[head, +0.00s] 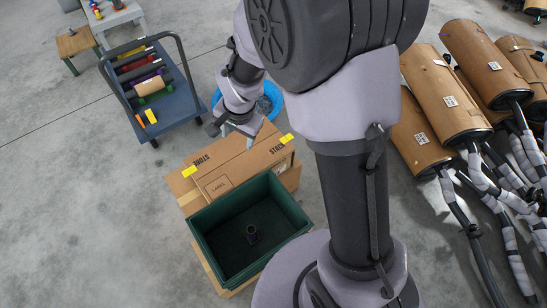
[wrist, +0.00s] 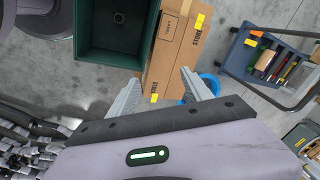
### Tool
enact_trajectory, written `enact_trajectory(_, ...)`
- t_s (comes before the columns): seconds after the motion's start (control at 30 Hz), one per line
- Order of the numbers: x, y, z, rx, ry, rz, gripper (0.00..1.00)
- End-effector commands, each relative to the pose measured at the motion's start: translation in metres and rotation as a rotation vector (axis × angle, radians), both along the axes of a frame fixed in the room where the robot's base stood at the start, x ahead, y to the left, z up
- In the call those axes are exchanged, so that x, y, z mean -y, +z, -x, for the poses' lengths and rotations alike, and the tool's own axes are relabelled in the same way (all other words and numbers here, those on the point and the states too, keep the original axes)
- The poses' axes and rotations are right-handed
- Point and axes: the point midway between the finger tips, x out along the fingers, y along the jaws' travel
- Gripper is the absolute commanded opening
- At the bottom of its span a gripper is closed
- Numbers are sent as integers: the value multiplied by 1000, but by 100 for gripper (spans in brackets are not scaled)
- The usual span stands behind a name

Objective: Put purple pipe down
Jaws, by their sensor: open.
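My gripper (head: 234,132) is open and empty, above the far part of the cardboard box beyond the bin. In the wrist view the two fingers of my gripper (wrist: 159,76) are spread apart with the box (wrist: 168,52) below them. A purple bar (head: 150,76) lies among other coloured bars on the blue cart; its shape is partly covered.
The blue cart (head: 176,110) with a handle stands at the left. A blue round tub (head: 272,100) is behind the box. Several brown mufflers (head: 446,92) with wrapped pipes fill the right. A low wooden-topped table (head: 75,42) is at upper left. Open concrete floor lies left of the bin.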

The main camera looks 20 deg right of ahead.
Motion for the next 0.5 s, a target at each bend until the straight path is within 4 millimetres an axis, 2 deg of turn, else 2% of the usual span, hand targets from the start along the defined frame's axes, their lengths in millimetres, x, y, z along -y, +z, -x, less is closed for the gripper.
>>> enact_trajectory(0.03, 9, 51, 16, 52, 35, -3, 58)
enact_trajectory(0.07, 15, 78, 30, 77, 64, -2, 58)
enact_trajectory(0.1, 21, 110, 53, 111, 104, 0, 58)
enact_trajectory(0.17, 29, 148, 89, 162, 163, 6, 58)
enact_trajectory(0.2, 32, 167, 114, 193, 200, 12, 58)
enact_trajectory(0.3, 37, 192, 167, 261, 281, 28, 58)
enact_trajectory(0.33, 37, 196, 179, 275, 302, 33, 58)
enact_trajectory(0.4, 37, 200, 199, 302, 338, 42, 58)
enact_trajectory(0.5, 37, 201, 213, 321, 363, 49, 58)
